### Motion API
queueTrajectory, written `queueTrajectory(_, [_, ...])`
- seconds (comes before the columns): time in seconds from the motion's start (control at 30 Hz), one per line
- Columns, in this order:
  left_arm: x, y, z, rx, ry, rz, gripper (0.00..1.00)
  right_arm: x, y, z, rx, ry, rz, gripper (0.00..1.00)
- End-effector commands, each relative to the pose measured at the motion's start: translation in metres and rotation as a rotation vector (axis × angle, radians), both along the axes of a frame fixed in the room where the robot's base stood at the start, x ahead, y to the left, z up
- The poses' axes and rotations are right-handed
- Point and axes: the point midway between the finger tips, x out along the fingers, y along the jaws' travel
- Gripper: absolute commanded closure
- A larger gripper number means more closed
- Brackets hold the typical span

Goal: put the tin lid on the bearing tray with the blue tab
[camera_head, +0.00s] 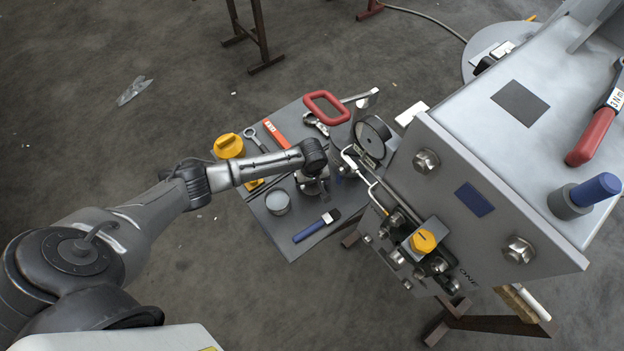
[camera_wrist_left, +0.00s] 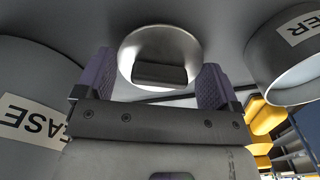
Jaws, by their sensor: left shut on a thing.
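My left gripper (camera_head: 312,186) points down over the workbench and is partly hidden under its own wrist in the head view. In the left wrist view its two purple-padded fingers (camera_wrist_left: 156,82) are either side of a round, shiny metal piece (camera_wrist_left: 160,48) with a dark block at its near side. This piece looks like the tin lid, and the gripper is shut on it. In the head view the held piece is hard to make out. I cannot pick out a bearing tray with a blue tab. My right gripper is not in view.
A grey round tin (camera_head: 278,202) and a blue-handled brush (camera_head: 316,226) are at the bench's near side. A yellow container (camera_head: 229,146) is at its left. A red-handled tool (camera_head: 325,107) stands behind. The big grey machine (camera_head: 480,180) blocks the right.

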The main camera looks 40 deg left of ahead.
Motion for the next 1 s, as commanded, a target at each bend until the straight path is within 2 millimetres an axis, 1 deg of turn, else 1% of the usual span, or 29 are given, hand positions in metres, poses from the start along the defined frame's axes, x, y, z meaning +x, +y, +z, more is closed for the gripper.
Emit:
queueTrajectory(0.6, [-0.0003,-0.0004,-0.0043,0.0,0.001,-0.001,0.35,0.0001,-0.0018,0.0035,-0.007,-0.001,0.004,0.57])
queueTrajectory(0.63, [-0.0003,-0.0004,-0.0047,-0.001,0.001,-0.001,0.11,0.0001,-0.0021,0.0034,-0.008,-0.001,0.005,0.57])
queueTrajectory(0.7, [-0.0002,-0.0002,-0.0048,-0.001,0.001,-0.001,0.04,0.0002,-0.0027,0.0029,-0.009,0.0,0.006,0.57])
queueTrajectory(0.77, [-0.0002,-0.0002,-0.0047,-0.001,0.001,-0.001,0.0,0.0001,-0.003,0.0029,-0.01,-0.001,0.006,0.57])
queueTrajectory(1.0, [0.0001,-0.0001,-0.0031,0.0,0.0,-0.001,0.0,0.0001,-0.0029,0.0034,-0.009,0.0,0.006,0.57])
